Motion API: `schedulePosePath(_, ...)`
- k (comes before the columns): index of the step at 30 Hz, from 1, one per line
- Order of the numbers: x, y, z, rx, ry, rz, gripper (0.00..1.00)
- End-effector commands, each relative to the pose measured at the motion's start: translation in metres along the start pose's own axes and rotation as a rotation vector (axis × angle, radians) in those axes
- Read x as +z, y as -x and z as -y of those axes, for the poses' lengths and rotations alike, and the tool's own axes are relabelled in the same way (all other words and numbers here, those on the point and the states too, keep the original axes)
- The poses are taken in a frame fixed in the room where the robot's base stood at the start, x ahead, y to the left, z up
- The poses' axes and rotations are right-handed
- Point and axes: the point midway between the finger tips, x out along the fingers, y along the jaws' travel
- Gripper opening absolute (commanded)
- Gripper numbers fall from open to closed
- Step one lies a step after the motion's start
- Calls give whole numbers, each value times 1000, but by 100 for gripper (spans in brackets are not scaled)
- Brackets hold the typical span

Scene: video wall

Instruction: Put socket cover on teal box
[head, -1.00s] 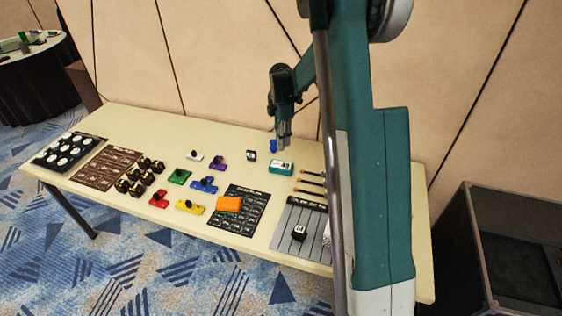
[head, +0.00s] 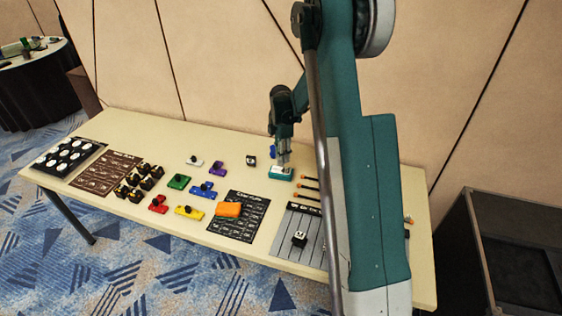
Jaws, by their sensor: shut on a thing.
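The teal box (head: 281,175), with a pale top bearing a dark mark, sits on the table left of my arm. My gripper (head: 284,162) points down right over the box, its tips at or just above the top. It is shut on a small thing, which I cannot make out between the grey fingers. I cannot tell whether that thing touches the box. I cannot pick out the socket cover for certain in this view.
A small black piece (head: 251,160) and a blue piece (head: 272,153) are near the box. Orange-tipped rods (head: 309,189) lie right of it. An orange block (head: 228,209) rests on a dark printed mat (head: 240,224). Coloured blocks stand to the left.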

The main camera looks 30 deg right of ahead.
Motion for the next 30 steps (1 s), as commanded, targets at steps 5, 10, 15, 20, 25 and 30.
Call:
schedulePosePath(5, 0, -20, 0, 0, 0, 0, 14)
schedulePosePath(10, 0, -29, 0, 0, 0, 0, 14)
schedulePosePath(15, 0, -29, 0, 0, 0, 0, 14)
schedulePosePath(20, 0, -30, 0, 0, 0, 0, 14)
schedulePosePath(25, 0, -32, 0, 0, 0, 0, 29)
schedulePosePath(30, 0, -32, 0, 0, 0, 0, 35)
